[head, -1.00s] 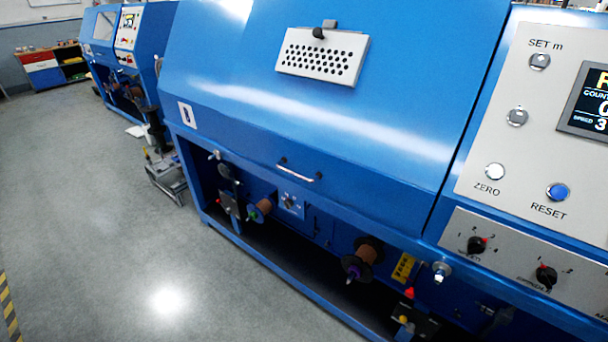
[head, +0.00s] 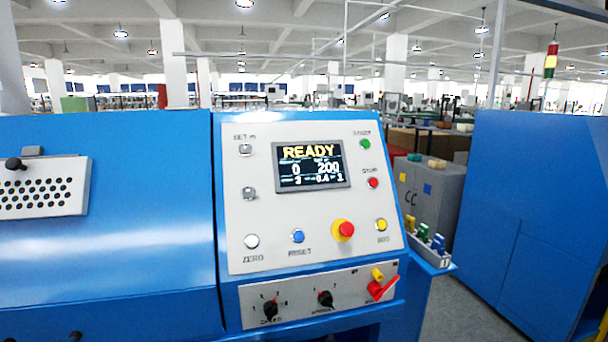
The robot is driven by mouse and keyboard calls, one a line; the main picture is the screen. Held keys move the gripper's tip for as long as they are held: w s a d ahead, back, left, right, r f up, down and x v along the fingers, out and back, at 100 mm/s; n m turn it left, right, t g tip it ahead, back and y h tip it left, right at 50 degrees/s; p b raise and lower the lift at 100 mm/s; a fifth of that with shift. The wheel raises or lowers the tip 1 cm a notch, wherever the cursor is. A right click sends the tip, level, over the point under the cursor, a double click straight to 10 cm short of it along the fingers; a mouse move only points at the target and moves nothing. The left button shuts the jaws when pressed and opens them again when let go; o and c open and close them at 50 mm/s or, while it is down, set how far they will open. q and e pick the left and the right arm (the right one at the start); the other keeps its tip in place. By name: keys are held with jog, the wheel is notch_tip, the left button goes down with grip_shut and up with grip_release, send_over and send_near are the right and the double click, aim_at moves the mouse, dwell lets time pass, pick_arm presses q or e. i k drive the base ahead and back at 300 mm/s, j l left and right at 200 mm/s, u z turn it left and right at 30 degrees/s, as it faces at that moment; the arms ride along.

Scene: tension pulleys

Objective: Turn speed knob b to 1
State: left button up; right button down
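The lower panel of the blue machine, in the head view, carries two black rotary knobs. The left one, the speed knob (head: 270,308), has a small number scale around its top, with the 1 at its left. Its pointer seems to lean up and slightly right, away from the 1; its label is blurred. The right knob (head: 325,298) sits beside it, with its own scale. The display (head: 311,165) reads READY, with 0, 200 and a small bottom row that seems to start with 3. Neither of my grippers is in view.
A red lever switch (head: 381,289) and a small yellow part sit right of the knobs. A red and yellow stop button (head: 342,230) is above. A tray of coloured items (head: 430,247) is at the panel's right. Another blue machine (head: 535,210) stands at right.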

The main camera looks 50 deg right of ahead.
aim_at(271, 309)
jog(key=z, duration=1.75)
